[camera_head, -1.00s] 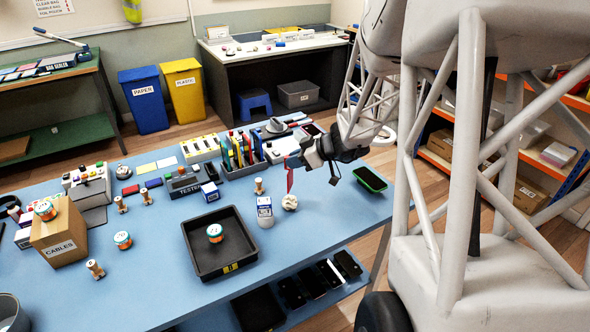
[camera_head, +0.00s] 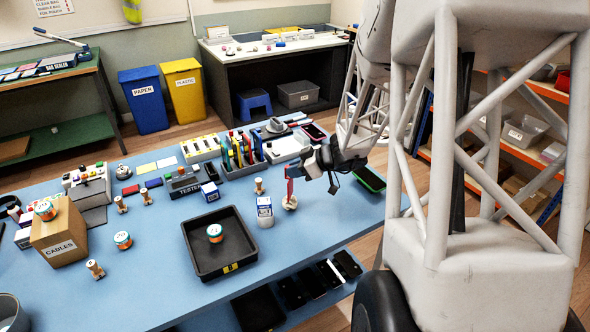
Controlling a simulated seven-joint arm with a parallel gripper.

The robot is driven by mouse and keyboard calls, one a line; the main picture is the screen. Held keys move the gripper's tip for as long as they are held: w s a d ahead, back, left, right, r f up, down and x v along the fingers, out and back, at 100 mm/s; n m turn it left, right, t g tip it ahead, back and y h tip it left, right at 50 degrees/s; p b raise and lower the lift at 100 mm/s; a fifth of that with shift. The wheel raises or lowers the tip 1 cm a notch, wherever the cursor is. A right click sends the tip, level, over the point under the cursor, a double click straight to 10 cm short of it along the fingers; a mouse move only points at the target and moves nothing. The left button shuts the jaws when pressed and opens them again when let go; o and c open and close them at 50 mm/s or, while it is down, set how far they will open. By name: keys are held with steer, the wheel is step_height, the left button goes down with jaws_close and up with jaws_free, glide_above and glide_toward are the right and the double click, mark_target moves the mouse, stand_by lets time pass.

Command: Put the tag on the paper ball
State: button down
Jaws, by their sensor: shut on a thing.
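The paper ball (camera_head: 290,204) is a small crumpled white lump on the blue table, right of a small white-and-blue box. My gripper (camera_head: 291,175) comes in from the right and is shut on a thin red tag (camera_head: 290,188). The tag hangs upright, with its lower end at the top of the paper ball and covering part of it. I cannot tell whether the tag touches the ball.
A black tray (camera_head: 209,273) holding a small round tin is further left. A green-edged phone (camera_head: 370,179) lies to the right, behind my gripper. Table in front of the ball is clear.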

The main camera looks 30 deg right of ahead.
steer(key=shift+f, duration=0.15)
steer(key=c, duration=1.1)
jaws_free()
steer(key=v, duration=1.2)
steer(key=shift+a+r, duration=0.1)
steer(key=shift+r, duration=0.1)
